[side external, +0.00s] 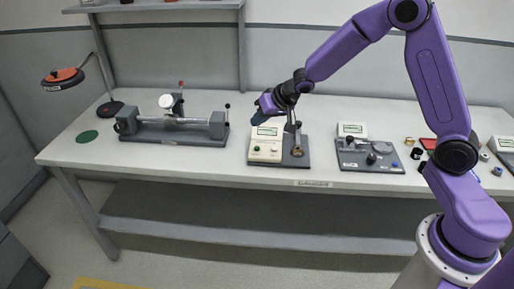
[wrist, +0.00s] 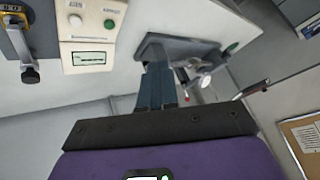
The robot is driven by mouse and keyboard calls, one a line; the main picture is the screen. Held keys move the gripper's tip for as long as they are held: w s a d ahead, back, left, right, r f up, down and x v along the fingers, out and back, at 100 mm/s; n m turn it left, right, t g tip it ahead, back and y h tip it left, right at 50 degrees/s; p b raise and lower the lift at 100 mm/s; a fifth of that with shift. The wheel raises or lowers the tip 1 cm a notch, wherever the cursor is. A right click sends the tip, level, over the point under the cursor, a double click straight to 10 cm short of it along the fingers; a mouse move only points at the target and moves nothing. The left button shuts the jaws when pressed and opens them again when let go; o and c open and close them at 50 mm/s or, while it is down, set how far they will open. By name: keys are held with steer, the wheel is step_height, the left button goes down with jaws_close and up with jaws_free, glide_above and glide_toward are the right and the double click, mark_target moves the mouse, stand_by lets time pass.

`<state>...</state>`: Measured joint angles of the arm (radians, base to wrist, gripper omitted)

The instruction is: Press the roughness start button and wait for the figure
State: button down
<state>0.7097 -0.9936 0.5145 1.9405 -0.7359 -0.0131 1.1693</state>
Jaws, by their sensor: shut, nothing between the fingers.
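A cream instrument box (side external: 265,151) with a small green-lit display stands on a dark base near the middle of the bench. A green button (side external: 257,148) sits on its face beside a second button. In the wrist view the same box (wrist: 92,40) is at the upper left, with the green button (wrist: 109,24) and a pale button (wrist: 75,20). The lettering is too small to read. A second display unit (side external: 352,130) stands to the right; I cannot tell which is the roughness one. My gripper (side external: 257,120) is shut and empty, above and behind the cream box, apart from its buttons.
A dark stand post (side external: 297,145) rises beside the cream box. A long bench fixture (side external: 175,128) with a dial lies left, and a lamp (side external: 64,77) stands at far left. Small coloured parts (side external: 428,143) lie right. The bench front between the fixture and box is clear.

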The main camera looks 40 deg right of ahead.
steer(key=w+d+f+m+t, duration=0.1)
steer(key=w+d+f+m, duration=0.2)
steer(key=w+d+f, duration=0.1)
steer(key=shift+w+d+y, duration=0.4)
steer(key=shift+w+d, duration=0.5)
steer(key=shift+w, duration=0.35)
steer(key=shift+f, duration=0.1)
glide_above(260, 150)
steer(key=shift+a+f, duration=0.1)
steer(key=shift+f, duration=4.25)
steer(key=shift+f, duration=0.1)
steer(key=shift+f, duration=0.35)
steer(key=shift+f, duration=0.5)
steer(key=shift+r, duration=0.95)
